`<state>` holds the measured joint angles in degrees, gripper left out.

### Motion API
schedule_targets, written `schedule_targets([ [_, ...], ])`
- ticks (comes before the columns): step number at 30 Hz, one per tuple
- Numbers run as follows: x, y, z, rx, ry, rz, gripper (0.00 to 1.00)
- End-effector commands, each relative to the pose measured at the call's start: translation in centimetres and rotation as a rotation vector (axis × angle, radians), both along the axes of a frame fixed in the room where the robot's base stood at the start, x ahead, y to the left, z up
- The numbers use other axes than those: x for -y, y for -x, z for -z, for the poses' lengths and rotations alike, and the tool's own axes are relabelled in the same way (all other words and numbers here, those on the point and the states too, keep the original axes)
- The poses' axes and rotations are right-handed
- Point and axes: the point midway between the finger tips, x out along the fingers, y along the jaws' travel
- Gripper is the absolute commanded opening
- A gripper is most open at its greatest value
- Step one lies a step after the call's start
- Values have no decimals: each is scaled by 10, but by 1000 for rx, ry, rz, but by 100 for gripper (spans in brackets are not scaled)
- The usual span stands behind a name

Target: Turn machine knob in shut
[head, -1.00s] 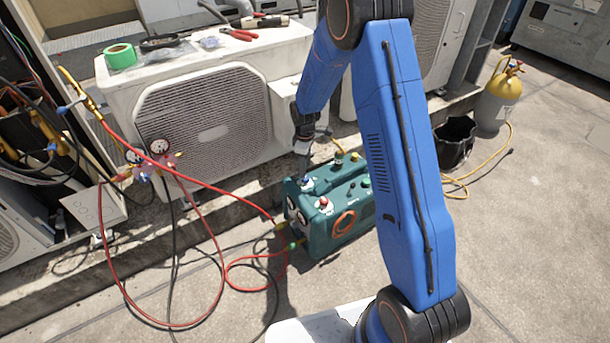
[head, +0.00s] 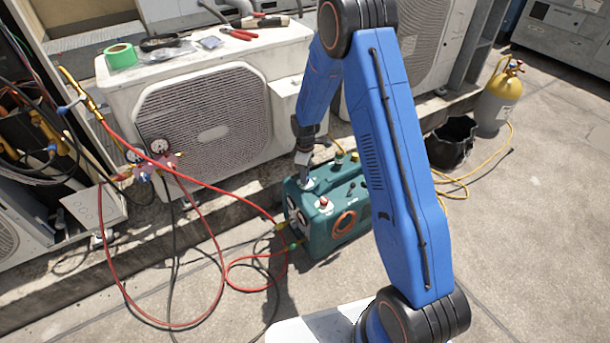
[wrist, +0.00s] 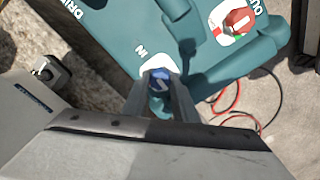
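The green recovery machine (head: 325,232) stands on the roof floor, with its top panel in view. Its blue IN knob (wrist: 158,78) sits between the two fingertips of my gripper (wrist: 160,92) in the wrist view, by the white letters "IN". Little or no gap shows at the knob's sides, and I cannot tell whether the fingers press on it. In the head view my gripper (head: 306,181) reaches down to the machine's top left and hides this knob. The red OUT knob (wrist: 238,21) is to the upper right in the wrist view, apart from my gripper.
The machine's handle bar (wrist: 185,40) runs close to the fingers. Red hoses (head: 235,268) join the machine's left side to the gauge manifold (head: 157,165). A white condenser (head: 215,115) stands behind. A black bucket (head: 452,143) and yellow-topped cylinder (head: 497,98) stand right.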

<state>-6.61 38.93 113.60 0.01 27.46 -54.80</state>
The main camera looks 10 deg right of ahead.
Motion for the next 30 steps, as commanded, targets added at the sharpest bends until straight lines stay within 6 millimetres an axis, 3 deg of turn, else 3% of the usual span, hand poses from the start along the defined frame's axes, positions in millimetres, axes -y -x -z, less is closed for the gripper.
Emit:
schedule_targets([
  [14,0,0,0,0,0,132,3],
  [30,0,0,0,0,0,621,3],
])
